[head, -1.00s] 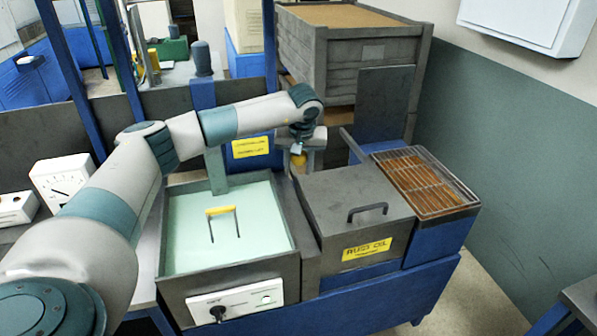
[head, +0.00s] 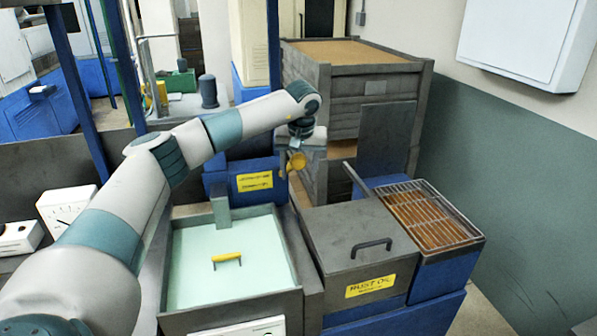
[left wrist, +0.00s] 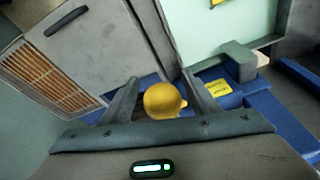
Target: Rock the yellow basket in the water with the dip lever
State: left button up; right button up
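The yellow basket shows only as its yellow handle (head: 227,257), just above the pale green water of the open tank (head: 290,272). The rest is hidden under the water. The dip lever's yellow knob (head: 297,161) is behind the tank, above the blue housing with a yellow label. My left gripper (head: 298,148) reaches over from the left and has the knob between its fingers. In the left wrist view the knob (left wrist: 163,100) sits between both fingers, which look closed around it. My right gripper is not in view.
Right of the tank is a grey lidded rust-oil box (head: 356,240) with a black handle, then a wire drain rack (head: 425,212). A tall grey stacked bin (head: 360,85) stands behind. A white meter box (head: 66,205) is at the left.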

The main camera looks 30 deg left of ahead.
pick_arm(q)
jog(key=shift+w+a+f, duration=0.1)
jog(key=shift+r+b, duration=0.35)
jog(key=shift+r, duration=0.1)
jog(key=b+v, duration=0.5)
jog(key=v, duration=1.1)
jog(key=shift+s+r, duration=0.25)
jog(key=shift+r, duration=0.05)
jog(key=shift+d, duration=0.25)
